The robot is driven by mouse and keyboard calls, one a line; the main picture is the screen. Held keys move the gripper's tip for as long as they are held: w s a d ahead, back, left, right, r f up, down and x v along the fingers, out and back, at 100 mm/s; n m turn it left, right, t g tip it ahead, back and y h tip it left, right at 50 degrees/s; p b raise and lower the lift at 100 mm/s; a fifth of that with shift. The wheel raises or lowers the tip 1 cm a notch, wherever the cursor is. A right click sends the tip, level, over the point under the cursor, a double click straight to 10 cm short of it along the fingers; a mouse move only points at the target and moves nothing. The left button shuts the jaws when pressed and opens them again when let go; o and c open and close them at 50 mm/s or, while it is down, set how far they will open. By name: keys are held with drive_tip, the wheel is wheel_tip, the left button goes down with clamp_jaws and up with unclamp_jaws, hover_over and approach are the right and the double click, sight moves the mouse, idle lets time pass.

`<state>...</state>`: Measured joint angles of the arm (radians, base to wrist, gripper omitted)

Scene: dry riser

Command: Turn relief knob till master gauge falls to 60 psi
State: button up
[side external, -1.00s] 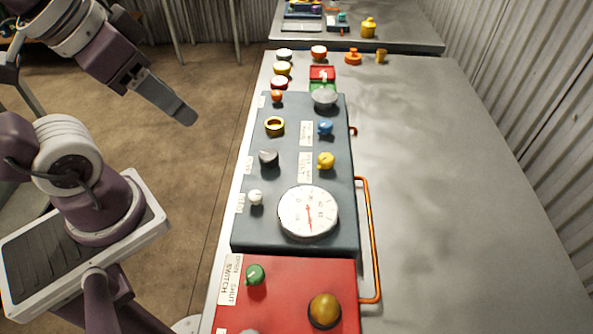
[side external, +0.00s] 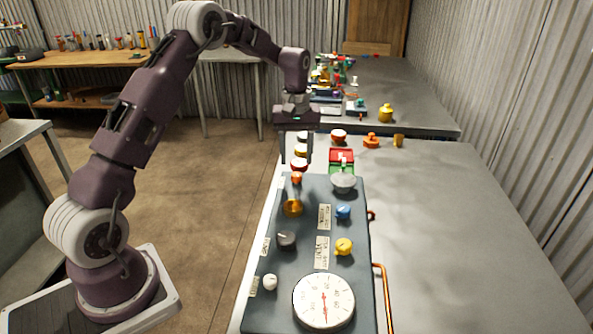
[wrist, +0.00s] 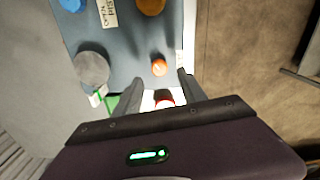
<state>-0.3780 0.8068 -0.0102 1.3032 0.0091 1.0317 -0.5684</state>
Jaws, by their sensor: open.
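The master gauge (side external: 324,301) is a white dial at the near end of the grey panel; its red needle points downward, but the numbers are too small to read surely. Knobs on the panel are orange (side external: 297,178), brass (side external: 292,208), dark grey (side external: 286,240), white (side external: 270,282), blue (side external: 343,212), yellow (side external: 343,246) and large pale grey (side external: 343,182). I cannot tell which label says relief. My gripper (side external: 297,160) is open, pointing down over the panel's far end. In the wrist view the orange knob (wrist: 159,67) shows just beyond the fingertips, apparently untouched.
Red-topped buttons (side external: 299,164) and a red and green block (side external: 341,160) stand just past the panel. An orange pipe (side external: 381,290) runs along its right side. The bench (side external: 440,230) is clear to the right.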

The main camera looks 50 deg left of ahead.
sight(297, 174)
wheel_tip(297, 174, down, 5)
clamp_jaws()
idle(0.3)
drive_tip(key=shift+m, duration=0.3)
drive_tip(key=m, duration=0.4)
drive_tip(key=shift+d+r, duration=0.1)
drive_tip(key=m, duration=0.5)
drive_tip(key=shift+m, duration=0.3)
idle(0.4)
unclamp_jaws()
